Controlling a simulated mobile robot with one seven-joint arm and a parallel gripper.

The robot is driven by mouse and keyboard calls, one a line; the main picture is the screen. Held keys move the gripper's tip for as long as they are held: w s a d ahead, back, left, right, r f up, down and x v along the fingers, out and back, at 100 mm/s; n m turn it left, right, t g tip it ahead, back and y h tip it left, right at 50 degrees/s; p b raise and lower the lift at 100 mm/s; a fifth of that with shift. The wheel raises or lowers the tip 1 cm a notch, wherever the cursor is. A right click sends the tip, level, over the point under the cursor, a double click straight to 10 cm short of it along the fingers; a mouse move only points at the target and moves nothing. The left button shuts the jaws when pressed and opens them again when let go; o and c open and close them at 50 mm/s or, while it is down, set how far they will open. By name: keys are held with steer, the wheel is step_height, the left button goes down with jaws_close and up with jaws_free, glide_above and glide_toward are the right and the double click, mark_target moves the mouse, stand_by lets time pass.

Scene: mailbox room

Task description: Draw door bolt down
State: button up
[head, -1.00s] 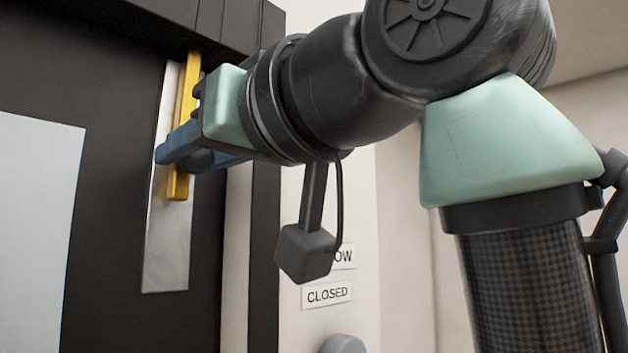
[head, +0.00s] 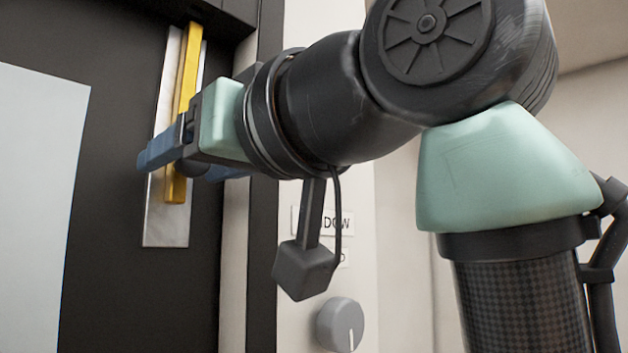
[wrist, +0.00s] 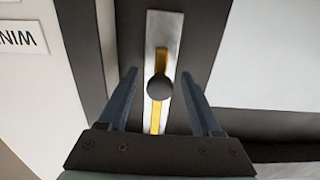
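The yellow door bolt (head: 187,75) stands upright on a silver metal plate (head: 165,224) on the dark door. Its upper end is at the dark frame overhead. A dark round knob (wrist: 159,87) sits on the bolt. My gripper (head: 165,158) is across the bolt's lower part, its blue fingers reaching toward the door. In the wrist view the gripper (wrist: 158,78) is open, one finger on each side of the knob, with a gap showing on both sides. The wrist view is upside down, so the bolt's lower end (wrist: 161,55) points up there.
A pale panel (head: 38,200) is on the door at left. Right of the door frame is a light wall with partly hidden signs (head: 338,222) and a grey dial (head: 340,324). One sign shows upside down in the wrist view (wrist: 18,37).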

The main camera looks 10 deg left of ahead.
steer(key=b+v, duration=0.6)
steer(key=v, duration=0.7)
